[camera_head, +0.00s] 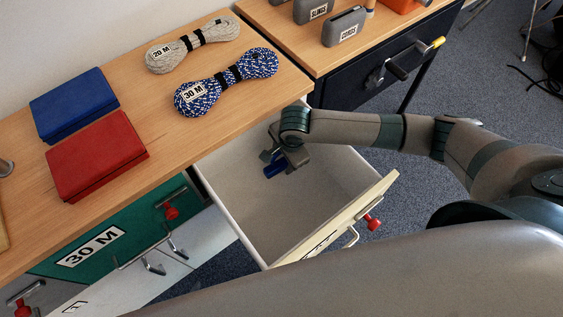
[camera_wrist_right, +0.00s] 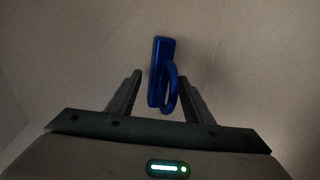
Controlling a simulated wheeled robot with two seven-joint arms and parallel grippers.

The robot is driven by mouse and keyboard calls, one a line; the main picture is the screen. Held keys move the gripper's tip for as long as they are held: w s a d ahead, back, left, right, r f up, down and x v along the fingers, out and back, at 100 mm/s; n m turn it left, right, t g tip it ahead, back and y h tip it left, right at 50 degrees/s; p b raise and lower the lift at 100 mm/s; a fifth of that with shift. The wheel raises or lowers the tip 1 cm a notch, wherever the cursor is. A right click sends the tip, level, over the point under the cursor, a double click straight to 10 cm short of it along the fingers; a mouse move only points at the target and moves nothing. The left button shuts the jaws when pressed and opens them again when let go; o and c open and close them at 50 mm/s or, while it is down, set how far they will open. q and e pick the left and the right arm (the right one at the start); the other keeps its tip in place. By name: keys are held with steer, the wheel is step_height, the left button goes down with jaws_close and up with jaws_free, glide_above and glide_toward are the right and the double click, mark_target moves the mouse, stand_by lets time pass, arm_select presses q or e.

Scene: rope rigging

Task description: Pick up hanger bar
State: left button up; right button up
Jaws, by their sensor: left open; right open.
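A blue bar-shaped piece with a loop, which looks like the hanger bar (camera_head: 274,169), lies in the open cream drawer (camera_head: 232,217), near its back. My right gripper (camera_head: 271,157) reaches down into the drawer just above it and hides part of it. In the right wrist view the blue bar (camera_wrist_right: 157,60) stands between the two fingers of my right gripper (camera_wrist_right: 161,78), its loop towards the right finger. The fingers are apart, with a gap showing on either side of the bar. My left gripper is not in view.
The wooden worktop (camera_head: 150,170) borders the drawer and holds a red box (camera_head: 97,155), a blue box (camera_head: 74,103), a blue rope coil (camera_head: 228,81) and a grey rope coil (camera_head: 193,45). The drawer front (camera_head: 335,222) stands out over the floor. The drawer's front half is clear.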

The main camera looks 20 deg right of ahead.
mark_target(284, 164)
arm_select(q)
steer(key=shift+w, duration=0.15)
arm_select(e)
steer(key=shift+c, duration=0.5)
arm_select(q)
steer(key=shift+a, duration=0.1)
arm_select(e)
jaws_close()
arm_select(q)
steer(key=shift+w, duration=0.1)
arm_select(e)
steer(key=shift+s+r, duration=0.1)
steer(key=shift+r, duration=0.1)
steer(key=shift+s+a+r, duration=0.1)
steer(key=shift+r, duration=0.1)
step_height(284, 164, up, 11)
arm_select(q)
steer(key=shift+s+a+f+g+p, duration=0.2)
steer(key=shift+s+a+f, duration=0.05)
steer(key=shift+s, duration=0.45)
steer(key=shift+s+a+f+g+p, duration=0.15)
steer(key=shift+s+a+f+g, duration=0.05)
steer(key=shift+s, duration=0.45)
arm_select(e)
steer(key=s+a, duration=0.3)
steer(key=s, duration=0.6)
steer(key=s+a, duration=0.3)
steer(key=s, duration=0.6)
steer(key=shift+s+a, duration=0.2)
steer(key=shift+s, duration=0.05)
